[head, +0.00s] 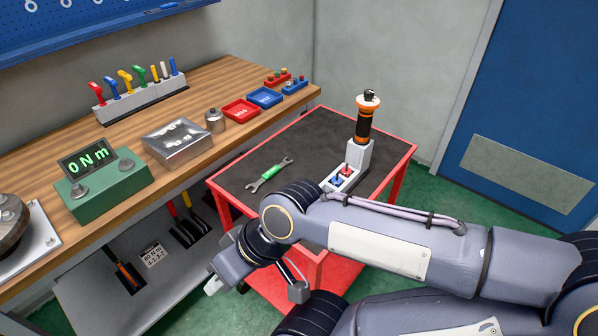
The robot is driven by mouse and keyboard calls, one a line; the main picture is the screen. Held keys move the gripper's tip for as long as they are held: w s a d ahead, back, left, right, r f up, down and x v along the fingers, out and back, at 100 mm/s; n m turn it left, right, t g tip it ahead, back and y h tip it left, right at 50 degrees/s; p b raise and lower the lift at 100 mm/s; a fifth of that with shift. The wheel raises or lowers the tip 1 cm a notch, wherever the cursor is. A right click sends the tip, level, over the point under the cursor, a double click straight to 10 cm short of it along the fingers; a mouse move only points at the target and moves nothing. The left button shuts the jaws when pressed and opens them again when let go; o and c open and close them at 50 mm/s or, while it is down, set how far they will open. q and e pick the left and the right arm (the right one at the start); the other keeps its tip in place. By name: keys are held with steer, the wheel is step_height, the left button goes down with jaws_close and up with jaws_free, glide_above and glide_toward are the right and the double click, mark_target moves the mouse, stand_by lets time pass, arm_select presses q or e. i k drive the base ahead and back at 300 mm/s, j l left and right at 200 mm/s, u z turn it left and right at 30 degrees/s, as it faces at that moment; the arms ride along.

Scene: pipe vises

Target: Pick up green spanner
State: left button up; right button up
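The green spanner (269,174) lies flat on the dark top of the red cart (235,181). It has a green middle and bare metal open jaws at both ends, and nothing covers it. My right arm reaches in from the right across the front of the cart. My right gripper (226,286) is at the lower left, in front of and below the cart's top edge, apart from the spanner. It is seen from behind and its fingers are partly hidden, so its opening is unclear. My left gripper is not in view.
An orange and black tool (363,122) stands upright in a grey holder (358,160) on the cart, right of the spanner. A wooden workbench (225,80) at the left holds a green torque display (105,185), a metal box (177,143) and small trays. A blue door (535,110) is behind.

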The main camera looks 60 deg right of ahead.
mark_target(272, 172)
steer(key=i+z, duration=0.1)
steer(key=z, duration=0.4)
steer(key=i+z, duration=0.15)
steer(key=z, duration=0.35)
steer(key=i+j+z, duration=0.1)
steer(key=z, duration=0.35)
steer(key=j+z, duration=0.15)
steer(key=z, duration=0.35)
steer(key=i+j+z, duration=0.1)
steer(key=z, duration=0.4)
steer(key=i+j+z, duration=0.2)
steer(key=z, duration=0.3)
steer(key=i+j+z, duration=0.15)
steer(key=j+z, duration=0.15)
steer(key=z, duration=0.15)
steer(key=i+j+z, duration=0.1)
steer(key=j+z, duration=0.25)
steer(key=z, duration=0.15)
